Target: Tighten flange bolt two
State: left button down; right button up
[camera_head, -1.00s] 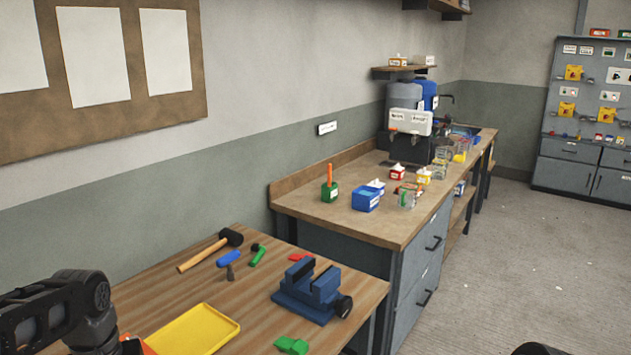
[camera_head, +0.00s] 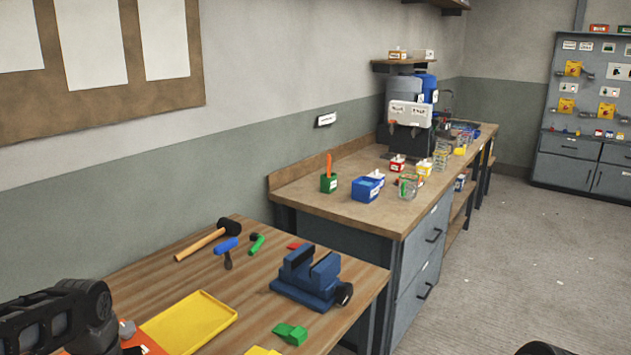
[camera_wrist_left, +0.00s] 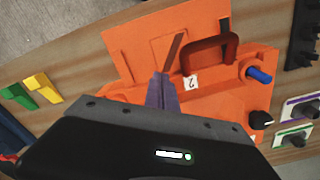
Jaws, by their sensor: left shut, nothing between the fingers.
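In the left wrist view an orange flanged mould or fixture (camera_wrist_left: 128,45) lies on the wooden bench. A white tag reading "2" (camera_wrist_left: 191,83) sits on it, beside a dark red-brown C-shaped piece (camera_wrist_left: 208,55). A thin brown bar (camera_wrist_left: 174,50) stands just beyond my left fingertips. A blue peg-like part (camera_wrist_left: 258,75) and a black knob (camera_wrist_left: 261,118) are at its right. My left gripper (camera_wrist_left: 163,82) is shut and empty, over the orange surface left of the tag; contact cannot be told. Which part is bolt two is unclear.
In the head view the bench holds a yellow tray (camera_head: 190,322), a blue vise (camera_head: 310,280), a hammer (camera_head: 208,240) and a green block (camera_head: 290,333). A second bench (camera_head: 345,222) with small containers stands behind.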

pick_arm(q)
jog(key=shift+w+a, duration=0.1)
dwell(0.5)
jog(key=shift+a, duration=0.25)
jog(key=shift+s+a+p, duration=0.3)
jog(key=shift+s+a, duration=0.15)
jog(key=shift+a, duration=0.45)
jog(key=shift+s, duration=0.4)
jog(key=shift+d, duration=0.1)
dwell(0.4)
notch_tip(320, 180, up, 6)
jog(key=p, duration=0.5)
